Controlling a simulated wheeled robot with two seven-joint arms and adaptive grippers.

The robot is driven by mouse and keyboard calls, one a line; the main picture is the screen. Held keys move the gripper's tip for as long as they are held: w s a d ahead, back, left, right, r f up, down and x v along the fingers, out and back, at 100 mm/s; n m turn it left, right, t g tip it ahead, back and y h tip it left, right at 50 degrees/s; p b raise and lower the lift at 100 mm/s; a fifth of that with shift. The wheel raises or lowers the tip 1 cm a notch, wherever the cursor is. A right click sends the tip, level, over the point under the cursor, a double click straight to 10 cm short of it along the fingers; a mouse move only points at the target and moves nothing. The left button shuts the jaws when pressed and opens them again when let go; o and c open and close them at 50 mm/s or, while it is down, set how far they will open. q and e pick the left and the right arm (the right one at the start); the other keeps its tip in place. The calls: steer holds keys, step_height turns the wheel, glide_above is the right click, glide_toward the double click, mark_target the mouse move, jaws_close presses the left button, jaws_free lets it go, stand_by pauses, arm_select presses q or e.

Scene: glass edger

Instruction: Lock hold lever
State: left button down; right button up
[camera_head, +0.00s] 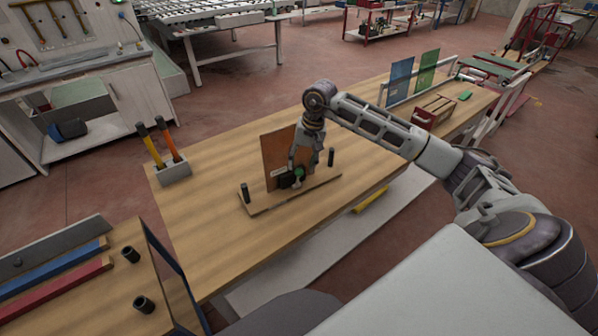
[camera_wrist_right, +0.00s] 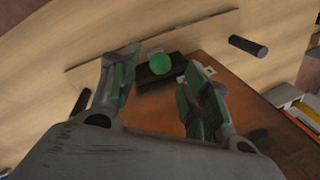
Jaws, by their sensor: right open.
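The hold lever appears as a green round knob (camera_wrist_right: 159,64) by a dark block (camera_wrist_right: 154,82) on a wooden base board (camera_wrist_right: 210,32). My right gripper (camera_wrist_right: 158,90) is open, with one finger on each side of the dark block in the wrist view. The knob shows just beyond and between the fingertips; I cannot tell whether they touch it. In the head view, my right gripper (camera_head: 298,172) reaches down to the base board (camera_head: 262,207) in front of an upright brown panel (camera_head: 273,158). The knob is small there. My left gripper is not in view.
Black posts (camera_head: 245,193) stand at both ends of the base board. The table's left part is largely clear.

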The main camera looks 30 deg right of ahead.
mark_target(300, 169)
steer(key=shift+w+a+f+p, duration=0.1)
steer(key=shift+a+f, duration=0.05)
steer(key=shift+f, duration=0.75)
steer(key=shift+w+a+f+p, duration=0.15)
steer(key=shift+f, duration=0.7)
steer(key=shift+w+a+f+p, duration=0.1)
steer(key=shift+a+f, duration=0.05)
steer(key=shift+f, duration=0.75)
jaws_close()
